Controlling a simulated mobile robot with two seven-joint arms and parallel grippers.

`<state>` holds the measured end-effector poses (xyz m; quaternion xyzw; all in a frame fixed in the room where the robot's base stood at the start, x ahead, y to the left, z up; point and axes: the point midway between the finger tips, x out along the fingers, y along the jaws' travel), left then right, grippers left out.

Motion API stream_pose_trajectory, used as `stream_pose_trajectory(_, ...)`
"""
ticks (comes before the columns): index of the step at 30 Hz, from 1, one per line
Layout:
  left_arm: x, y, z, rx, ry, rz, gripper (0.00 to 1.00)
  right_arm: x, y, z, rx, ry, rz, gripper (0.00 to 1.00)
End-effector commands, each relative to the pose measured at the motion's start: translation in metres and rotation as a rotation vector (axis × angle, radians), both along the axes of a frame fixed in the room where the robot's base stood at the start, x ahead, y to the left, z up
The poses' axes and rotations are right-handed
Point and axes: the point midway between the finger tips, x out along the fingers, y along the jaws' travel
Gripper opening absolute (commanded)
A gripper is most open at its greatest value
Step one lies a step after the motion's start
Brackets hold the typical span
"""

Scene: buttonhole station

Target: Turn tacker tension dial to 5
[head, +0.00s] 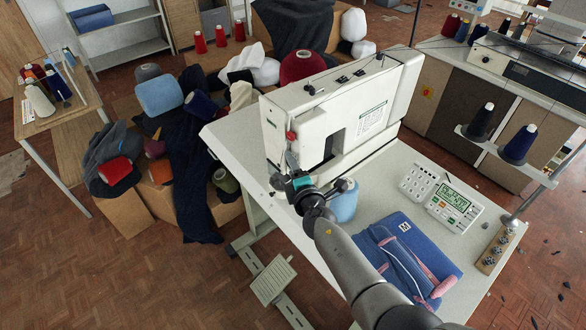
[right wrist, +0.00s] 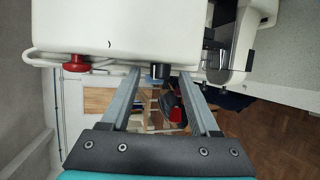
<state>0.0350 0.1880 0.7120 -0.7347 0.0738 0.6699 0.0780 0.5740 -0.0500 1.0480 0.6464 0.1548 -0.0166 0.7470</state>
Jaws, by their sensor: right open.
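The white tacker sewing machine (head: 335,105) stands on the pale worktable. A red knob (head: 291,135) shows on its end face. In the right wrist view, the machine's white housing (right wrist: 120,30) fills the top, with the red knob (right wrist: 76,63) at left and a black round knob (right wrist: 160,71) in the middle. I cannot read any numbers on either knob. My right gripper (head: 287,160) is open at the machine's end face. In the right wrist view its fingertips (right wrist: 160,74) stand either side of the black knob, with gaps visible. My left gripper is not in view.
A control panel with display (head: 454,206) and a keypad (head: 418,184) sit right of the machine. Folded denim (head: 375,243) lies on the table front, beside my right arm. Thread stand (head: 518,146) is at right.

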Motion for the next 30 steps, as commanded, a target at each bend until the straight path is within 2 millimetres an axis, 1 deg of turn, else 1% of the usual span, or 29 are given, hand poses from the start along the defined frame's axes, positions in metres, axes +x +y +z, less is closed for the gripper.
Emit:
stream_pose_trajectory(5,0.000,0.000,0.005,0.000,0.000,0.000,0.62,-0.007,-0.001,0.003,0.001,0.001,0.000,0.62)
stream_pose_trajectory(8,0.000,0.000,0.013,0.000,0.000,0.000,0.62,-0.018,-0.003,0.006,0.001,0.002,0.000,0.62)
stream_pose_trajectory(19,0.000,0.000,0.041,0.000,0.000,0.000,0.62,-0.076,-0.014,0.022,0.000,0.003,-0.001,0.62)
stream_pose_trajectory(24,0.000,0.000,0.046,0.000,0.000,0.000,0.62,-0.102,-0.019,0.028,0.000,0.000,0.000,0.62)
stream_pose_trajectory(30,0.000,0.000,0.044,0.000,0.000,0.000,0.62,-0.116,-0.022,0.030,0.000,0.000,-0.001,0.62)
